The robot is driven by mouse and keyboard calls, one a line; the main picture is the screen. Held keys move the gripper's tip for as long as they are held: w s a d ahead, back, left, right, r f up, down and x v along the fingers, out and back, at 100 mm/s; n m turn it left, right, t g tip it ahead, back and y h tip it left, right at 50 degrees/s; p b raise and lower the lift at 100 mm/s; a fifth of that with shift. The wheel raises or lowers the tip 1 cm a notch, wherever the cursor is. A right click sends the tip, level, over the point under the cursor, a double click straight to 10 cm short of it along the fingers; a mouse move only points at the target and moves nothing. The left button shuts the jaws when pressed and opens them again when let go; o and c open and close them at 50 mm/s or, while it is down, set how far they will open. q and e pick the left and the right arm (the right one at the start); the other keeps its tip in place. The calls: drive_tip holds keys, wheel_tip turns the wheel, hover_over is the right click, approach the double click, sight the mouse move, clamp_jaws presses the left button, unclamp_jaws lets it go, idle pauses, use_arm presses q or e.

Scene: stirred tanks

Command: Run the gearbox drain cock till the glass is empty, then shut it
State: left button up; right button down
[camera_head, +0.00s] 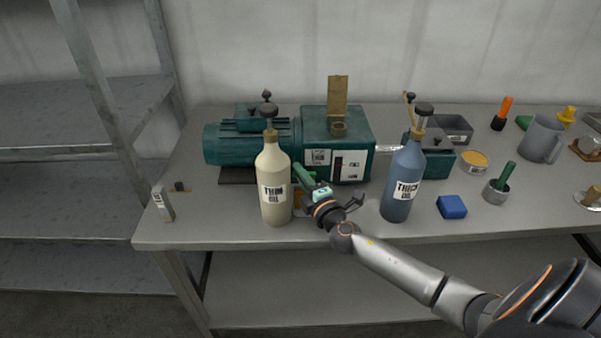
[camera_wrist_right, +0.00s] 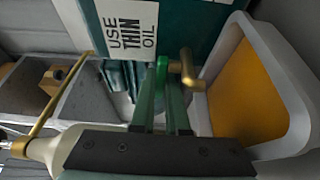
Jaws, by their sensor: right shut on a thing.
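The teal gearbox (camera_head: 362,130) sits on the bench with a "USE THIN OIL" label, which also shows in the right wrist view (camera_wrist_right: 128,28). Its front has a white plate with a dark upright glass (camera_head: 338,166); its level is too small to read. The brass drain cock (camera_wrist_right: 186,68) sticks out low on the gearbox, with a green part at its left. My right gripper (camera_wrist_right: 164,85) is shut on the cock, its fingertips hiding part of it. A pale pan (camera_wrist_right: 292,85) holding amber oil lies beside and below the cock. My left gripper is not in view.
A cream "THIN OIL" bottle (camera_head: 272,195) stands close left of my right gripper, and a blue "THICK OIL" bottle (camera_head: 403,185) stands to its right. The bench's front left is mostly clear.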

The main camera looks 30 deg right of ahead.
drive_tip(key=shift+d+h, duration=0.1)
drive_tip(key=shift+h, duration=0.2)
drive_tip(key=c, duration=0.9)
unclamp_jaws()
drive_tip(key=shift+s+a+f, duration=0.1)
drive_tip(key=shift+s+a, duration=0.1)
drive_tip(key=shift+s, duration=0.4)
drive_tip(key=s, duration=0.3)
drive_tip(key=s+a+b, duration=0.1)
drive_tip(key=s, duration=0.6)
drive_tip(key=shift+s+a+b, duration=0.35)
drive_tip(key=shift+a+b, duration=0.05)
drive_tip(key=shift+s, duration=0.15)
drive_tip(key=shift+s, duration=0.1)
